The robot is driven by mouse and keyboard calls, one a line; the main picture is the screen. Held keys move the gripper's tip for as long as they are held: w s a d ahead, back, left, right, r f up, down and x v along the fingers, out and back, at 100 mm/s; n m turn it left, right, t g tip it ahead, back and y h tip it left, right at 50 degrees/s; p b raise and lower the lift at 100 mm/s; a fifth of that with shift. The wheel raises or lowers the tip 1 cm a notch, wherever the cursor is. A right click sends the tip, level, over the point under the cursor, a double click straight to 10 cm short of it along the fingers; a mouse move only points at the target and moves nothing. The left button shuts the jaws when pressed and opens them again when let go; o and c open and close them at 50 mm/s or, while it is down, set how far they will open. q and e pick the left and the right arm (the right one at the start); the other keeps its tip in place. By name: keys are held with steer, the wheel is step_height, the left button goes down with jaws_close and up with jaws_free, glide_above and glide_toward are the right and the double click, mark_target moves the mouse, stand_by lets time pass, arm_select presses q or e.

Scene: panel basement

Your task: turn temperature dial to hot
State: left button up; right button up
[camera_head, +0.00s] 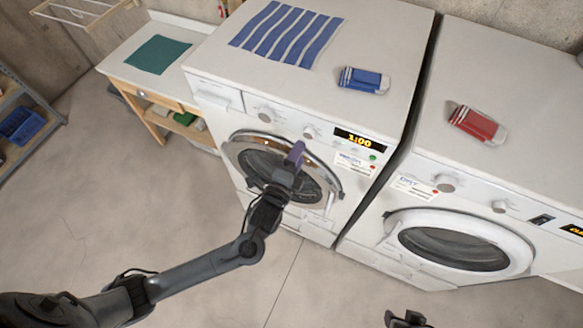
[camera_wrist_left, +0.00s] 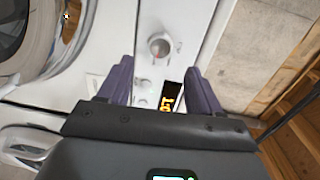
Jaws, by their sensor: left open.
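The white washer (camera_head: 222,117) stands in the middle of the head view. Its front panel has a left dial (camera_head: 265,115), a smaller right dial (camera_head: 309,132) and a lit display (camera_head: 358,139). I cannot read which dial is for temperature. My left gripper (camera_head: 295,155) is open, with purple fingers, in front of the washer below the panel. In the left wrist view a round silver dial (camera_wrist_left: 159,46) shows beyond the gap between the fingers (camera_wrist_left: 157,80), apart from them, and a smaller knob (camera_wrist_left: 145,86) shows in the gap. My right gripper (camera_head: 405,318) shows only partly at the bottom edge.
A white dryer (camera_head: 520,110) stands to the right with its own dials and round door (camera_head: 455,245). A striped cloth (camera_head: 285,35), a blue pack (camera_head: 364,80) and a red pack (camera_head: 476,124) lie on the machine tops. A wooden bench (camera_head: 115,60) stands left; floor in front is free.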

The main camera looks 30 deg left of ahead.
arm_select(q)
steer(key=shift+s+r+b, duration=0.15)
steer(key=shift+s+b, duration=0.2)
steer(key=shift+s, duration=1.7)
steer(key=s+a+f+n+g, duration=0.2)
steer(key=s+n+g, duration=0.4)
steer(key=s, duration=0.5)
steer(key=s+a+f+n+g+p, duration=0.1)
steer(key=s+a+f+n+g, duration=0.1)
steer(key=s+f+n+g, duration=0.2)
steer(key=s+n+g, duration=0.3)
steer(key=s+n, duration=0.2)
steer(key=s, duration=0.2)
steer(key=shift+a+n+g+h, duration=0.3)
steer(key=shift+a+h, duration=0.1)
